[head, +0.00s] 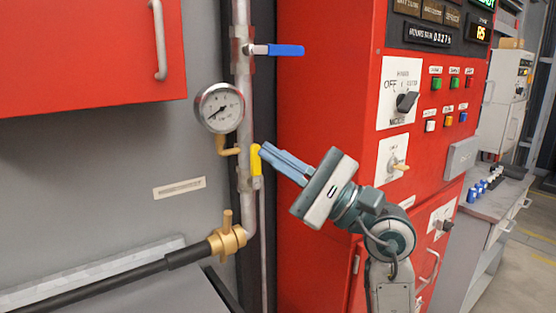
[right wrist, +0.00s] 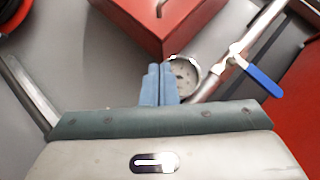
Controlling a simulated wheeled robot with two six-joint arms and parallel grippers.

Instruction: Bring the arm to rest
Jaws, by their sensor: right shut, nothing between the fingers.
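My right gripper (head: 264,150) comes in from the lower right in the head view, its blue fingers together and empty. The fingertips are close beside a yellow valve handle (head: 256,159) on the vertical pipe (head: 243,100); I cannot tell whether they touch it. In the right wrist view the shut fingers (right wrist: 159,68) point up the picture, with a pressure gauge (right wrist: 184,76) partly hidden behind them. My left gripper is not in view.
The gauge (head: 220,108) and a blue-handled valve (head: 285,50) sit on or by the pipe. A brass valve (head: 227,237) joins a black hose (head: 110,286) below. A red control cabinet (head: 320,100) with switches stands right behind my arm. A red box (head: 80,50) is upper left.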

